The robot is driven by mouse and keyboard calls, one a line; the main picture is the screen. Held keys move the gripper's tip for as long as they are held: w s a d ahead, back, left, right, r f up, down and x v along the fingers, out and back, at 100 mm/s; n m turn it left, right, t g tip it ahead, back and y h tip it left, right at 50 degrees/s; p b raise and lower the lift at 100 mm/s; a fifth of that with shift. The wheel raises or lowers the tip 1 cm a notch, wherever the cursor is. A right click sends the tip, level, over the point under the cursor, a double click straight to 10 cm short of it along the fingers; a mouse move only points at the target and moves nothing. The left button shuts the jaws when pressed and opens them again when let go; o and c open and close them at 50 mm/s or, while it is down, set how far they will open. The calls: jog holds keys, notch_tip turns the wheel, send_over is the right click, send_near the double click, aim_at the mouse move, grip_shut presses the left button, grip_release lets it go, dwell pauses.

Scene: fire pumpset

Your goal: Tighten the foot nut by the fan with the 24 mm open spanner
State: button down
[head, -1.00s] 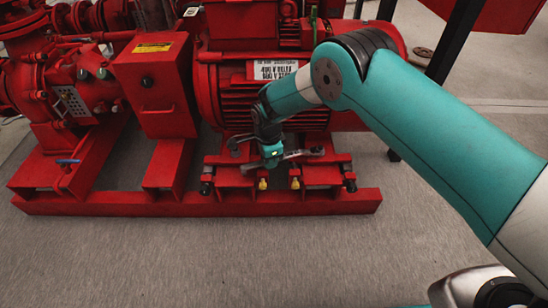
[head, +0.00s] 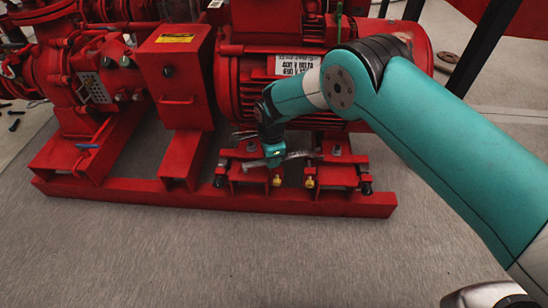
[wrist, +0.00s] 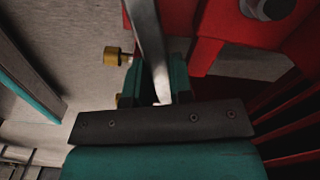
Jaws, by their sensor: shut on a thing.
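My gripper (head: 273,154) is low in front of the red motor (head: 285,95), above its foot rail. It is shut on the grey open spanner (head: 299,155), whose shaft points right, toward the motor's fan end. In the wrist view the spanner (wrist: 148,40) runs up between the teal fingers (wrist: 157,78) and its far end is out of frame. A foot nut (head: 336,150) shows near the fan end, right of the spanner's tip; they look apart. A hex nut (wrist: 268,8) also shows in the wrist view, right of the spanner. I cannot tell if it is the same one.
The red base frame (head: 120,193) runs along the floor in front. Brass fittings (head: 310,182) stick out below the spanner. A red box (head: 172,75) stands left of the motor. Dark bolts (head: 14,124) lie on the floor at far left. The grey floor in front is clear.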

aim_at(293, 157)
jog(key=shift+s+d+r+p, duration=0.25)
jog(key=shift+d+p, duration=0.2)
jog(key=shift+p, duration=0.3)
jog(key=shift+s+d+f+n+p, duration=0.2)
jog(key=shift+s+d+n+p, duration=0.15)
jog(key=shift+d+n+p, duration=0.25)
jog(key=shift+w+d+p, duration=0.1)
jog(key=shift+w+d, duration=0.2)
jog(key=shift+d, duration=0.4)
jog(key=shift+w+d+p, duration=0.15)
jog(key=shift+w+d, duration=0.15)
jog(key=shift+d, duration=0.35)
jog(key=shift+w+d+p, duration=0.1)
jog(key=shift+w+d, duration=0.2)
jog(key=shift+d, duration=0.4)
jog(key=shift+s+d+p, duration=0.15)
jog(key=shift+s+p, duration=0.25)
dwell(0.5)
jog(key=shift+s+a, duration=0.45)
jog(key=shift+a, duration=0.4)
jog(key=shift+s+a, duration=0.4)
jog(key=shift+a, duration=0.45)
jog(key=shift+s+a, duration=0.45)
jog(key=shift+a, duration=0.5)
jog(key=shift+r, duration=0.1)
